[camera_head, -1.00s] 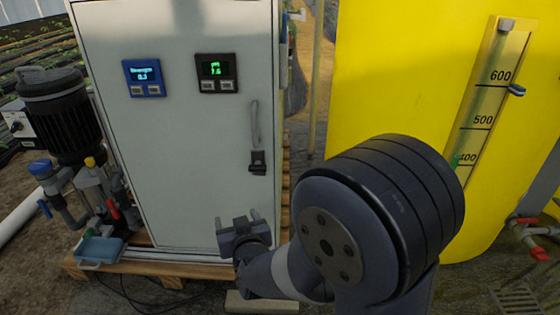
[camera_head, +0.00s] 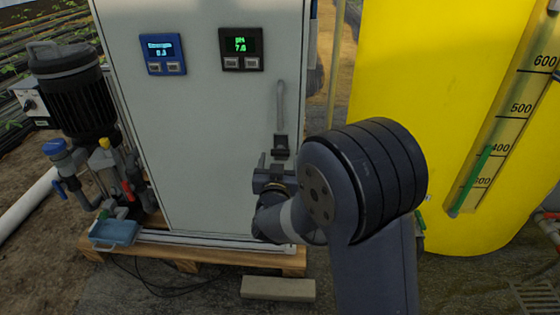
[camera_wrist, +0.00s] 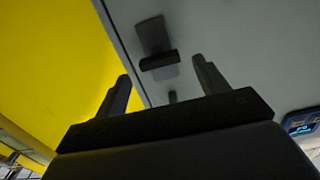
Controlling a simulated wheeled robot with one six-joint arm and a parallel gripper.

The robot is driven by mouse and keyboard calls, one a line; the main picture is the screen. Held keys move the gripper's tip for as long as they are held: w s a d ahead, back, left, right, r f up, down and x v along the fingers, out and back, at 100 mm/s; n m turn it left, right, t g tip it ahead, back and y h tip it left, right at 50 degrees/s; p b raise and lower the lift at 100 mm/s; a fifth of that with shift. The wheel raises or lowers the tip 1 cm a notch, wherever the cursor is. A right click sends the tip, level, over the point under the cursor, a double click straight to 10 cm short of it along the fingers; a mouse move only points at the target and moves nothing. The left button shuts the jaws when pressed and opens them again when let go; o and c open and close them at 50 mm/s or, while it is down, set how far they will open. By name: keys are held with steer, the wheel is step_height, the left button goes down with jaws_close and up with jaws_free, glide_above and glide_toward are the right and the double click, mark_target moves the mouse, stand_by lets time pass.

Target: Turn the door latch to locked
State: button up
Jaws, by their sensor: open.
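The white cabinet door (camera_head: 215,120) carries a long grey handle (camera_head: 280,105) near its right edge. Just below the handle sits the small black door latch (camera_head: 281,146). In the wrist view the latch (camera_wrist: 152,38) shows as a dark plate with a crosswise bar on the grey door, beyond and between my fingertips. My gripper (camera_head: 275,159) is open and empty, just below the latch and slightly left of it in the head view. Its two fingers (camera_wrist: 161,70) stand wide apart in the wrist view. I see no clear contact with the latch.
A blue display (camera_head: 163,54) and a black display (camera_head: 240,50) are on the upper door. A pump (camera_head: 72,100) stands left of the cabinet. A yellow tank (camera_head: 400,90) stands at the right. The wooden pallet (camera_head: 215,257) sits under the cabinet.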

mark_target(280, 151)
steer(key=shift+w, duration=1.1)
steer(key=shift+c, duration=0.6)
steer(key=c, duration=0.9)
